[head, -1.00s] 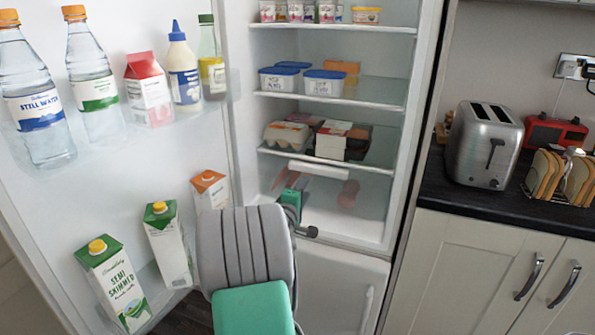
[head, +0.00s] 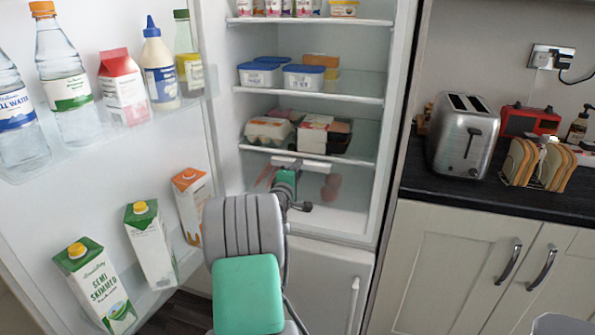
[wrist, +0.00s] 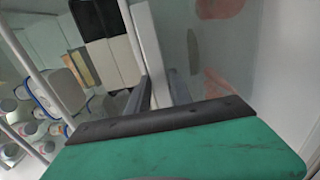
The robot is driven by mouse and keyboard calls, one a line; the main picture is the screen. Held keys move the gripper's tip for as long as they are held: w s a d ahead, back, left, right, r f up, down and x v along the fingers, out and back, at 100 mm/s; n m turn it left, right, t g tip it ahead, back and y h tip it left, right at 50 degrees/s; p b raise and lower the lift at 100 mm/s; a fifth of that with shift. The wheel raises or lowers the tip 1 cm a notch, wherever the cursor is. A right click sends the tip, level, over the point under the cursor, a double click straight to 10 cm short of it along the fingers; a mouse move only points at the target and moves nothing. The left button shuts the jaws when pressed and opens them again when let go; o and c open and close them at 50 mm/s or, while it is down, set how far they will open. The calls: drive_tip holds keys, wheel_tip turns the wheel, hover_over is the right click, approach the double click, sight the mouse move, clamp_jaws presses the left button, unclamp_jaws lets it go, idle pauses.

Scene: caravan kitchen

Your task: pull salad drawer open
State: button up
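The salad drawer (head: 345,216) is the clear, pale drawer at the bottom of the open fridge, with red and orange food showing through it. It looks pushed in. Its white bar handle (head: 314,166) runs along the top of its front. My gripper (head: 285,177), green and grey, is at the left half of the handle. In the wrist view, the two dark fingers of my gripper (wrist: 160,90) lie on either side of the white handle (wrist: 148,40). I cannot tell whether they press on it. The fingertips are partly hidden in the head view.
The open fridge door (head: 60,200) on the left holds bottles and several cartons. An egg box (head: 268,130) and packs sit on the shelf above the drawer. A counter (head: 430,183) with a toaster (head: 463,135) stands on the right. The floor shows little.

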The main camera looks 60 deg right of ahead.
drive_tip(key=shift+f, duration=0.1)
clamp_jaws()
drive_tip(key=shift+f, duration=0.2)
idle(0.7)
